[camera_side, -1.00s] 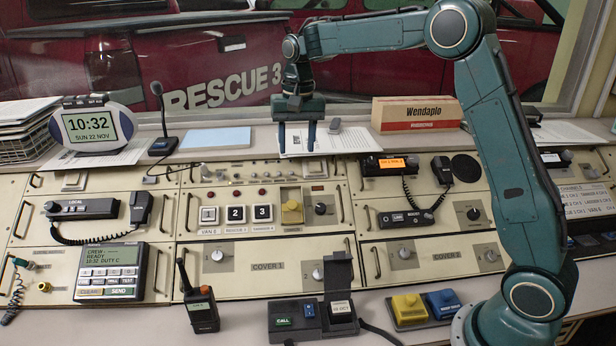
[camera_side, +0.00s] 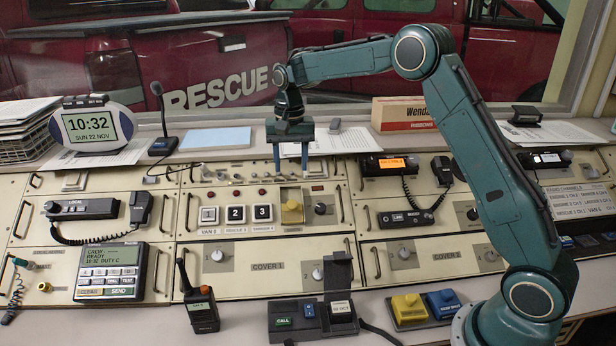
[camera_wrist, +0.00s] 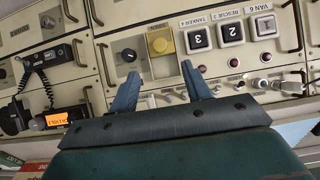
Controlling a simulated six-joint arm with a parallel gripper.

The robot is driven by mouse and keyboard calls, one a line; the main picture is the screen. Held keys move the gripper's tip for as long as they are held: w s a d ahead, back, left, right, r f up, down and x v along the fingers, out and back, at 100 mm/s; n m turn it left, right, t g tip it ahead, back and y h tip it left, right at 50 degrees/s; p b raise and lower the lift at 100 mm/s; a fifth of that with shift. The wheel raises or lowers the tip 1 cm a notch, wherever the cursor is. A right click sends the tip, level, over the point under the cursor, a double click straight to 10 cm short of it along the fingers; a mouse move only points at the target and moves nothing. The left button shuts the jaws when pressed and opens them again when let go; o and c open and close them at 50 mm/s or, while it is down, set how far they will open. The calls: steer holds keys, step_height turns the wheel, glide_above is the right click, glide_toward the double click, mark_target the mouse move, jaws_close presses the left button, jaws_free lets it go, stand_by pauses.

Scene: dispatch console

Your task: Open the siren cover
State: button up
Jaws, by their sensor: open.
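A yellow square piece (camera_side: 292,212) sits on a pale plate in the upper middle console panel, just right of three numbered buttons.
Numbered buttons (camera_side: 236,214) lie left of the yellow piece, a black knob (camera_side: 320,208) right of it. Small switches (camera_side: 222,174) line the panel's back edge. A radio (camera_side: 391,165) with a coiled cord is to the right. A Wendaplo box (camera_side: 402,114) stands on the shelf behind.

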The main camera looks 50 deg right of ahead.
mark_target(292, 203)
step_height(292, 203, down, 11)
stand_by(0.5)
